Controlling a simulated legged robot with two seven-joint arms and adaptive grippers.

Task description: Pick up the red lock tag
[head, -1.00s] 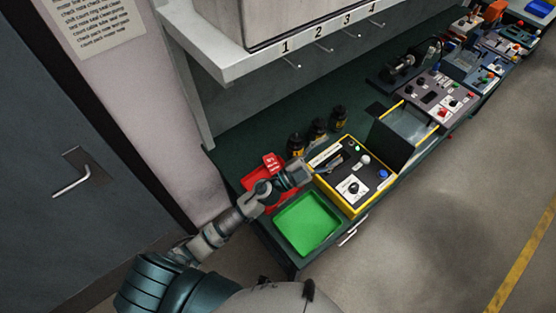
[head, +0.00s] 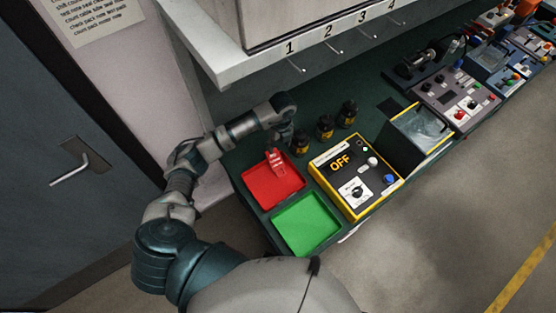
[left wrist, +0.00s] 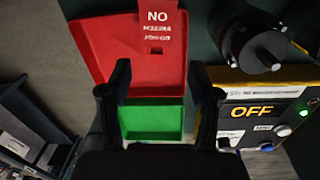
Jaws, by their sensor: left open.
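The red lock tag (head: 275,160) rests at the far edge of the red tray. It also shows at the top of the left wrist view (left wrist: 158,32), with white lettering that starts with "NO"; the rest is hard to read. My left gripper (head: 285,141) is above the bench beside the tag, on its far side. In the left wrist view the two dark fingers (left wrist: 161,84) are apart and empty, with the tag beyond their tips. My right gripper is not in view.
The red tray (head: 274,193) and green tray (head: 306,224) sit side by side at the bench end. A yellow-edged control box (head: 356,178) showing "OFF" stands right of them. Several dark jars stand behind, including one (head: 326,127). A shelf with numbered hooks (head: 335,47) overhangs the bench.

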